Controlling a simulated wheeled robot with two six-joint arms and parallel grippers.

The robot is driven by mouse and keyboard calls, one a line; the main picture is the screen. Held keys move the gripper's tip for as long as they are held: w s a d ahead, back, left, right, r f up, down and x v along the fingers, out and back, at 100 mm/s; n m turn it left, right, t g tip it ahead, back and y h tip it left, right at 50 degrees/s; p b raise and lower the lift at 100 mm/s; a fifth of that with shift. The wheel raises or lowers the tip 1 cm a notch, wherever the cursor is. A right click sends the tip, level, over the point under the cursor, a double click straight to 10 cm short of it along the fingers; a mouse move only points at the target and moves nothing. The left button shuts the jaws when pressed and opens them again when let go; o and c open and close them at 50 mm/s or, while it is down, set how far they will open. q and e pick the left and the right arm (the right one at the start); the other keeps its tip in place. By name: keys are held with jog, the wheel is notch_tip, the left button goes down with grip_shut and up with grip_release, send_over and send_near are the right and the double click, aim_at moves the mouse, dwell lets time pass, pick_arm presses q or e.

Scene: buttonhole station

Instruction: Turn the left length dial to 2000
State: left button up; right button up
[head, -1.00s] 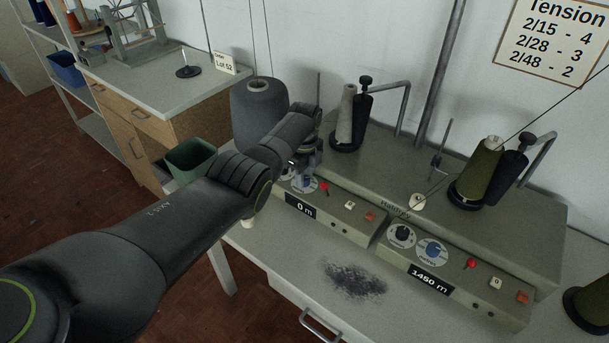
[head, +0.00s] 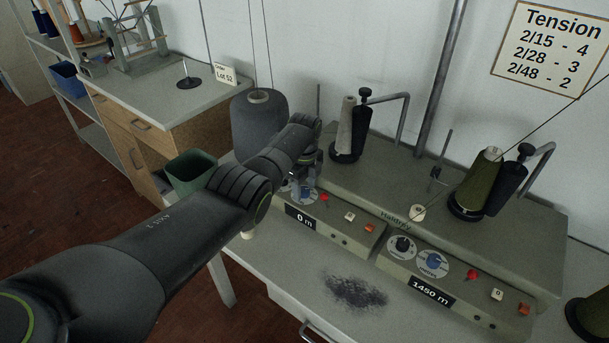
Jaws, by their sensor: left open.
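The left control panel (head: 352,235) reads "0 m". Its length dial (head: 308,196), with a blue knob on a pale disc, sits near the panel's left end and is partly hidden by my left gripper. The dial's setting cannot be read. My left gripper (head: 304,184) is open and points down over this dial; whether its fingers touch the knob cannot be told. A second pale dial beside it is mostly covered by the arm. My right gripper is not in view.
The right panel reads "1450 m" and has a black knob (head: 402,245) and a blue knob (head: 433,261). A red knob (head: 323,198) is close to my left gripper. A grey cone (head: 259,125) stands behind my arm. A green bin (head: 191,171) is to the left.

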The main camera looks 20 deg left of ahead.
aim_at(304, 189)
pick_arm(q)
notch_tip(304, 189, up, 17)
jog(key=shift+r, duration=0.2)
dwell(0.3)
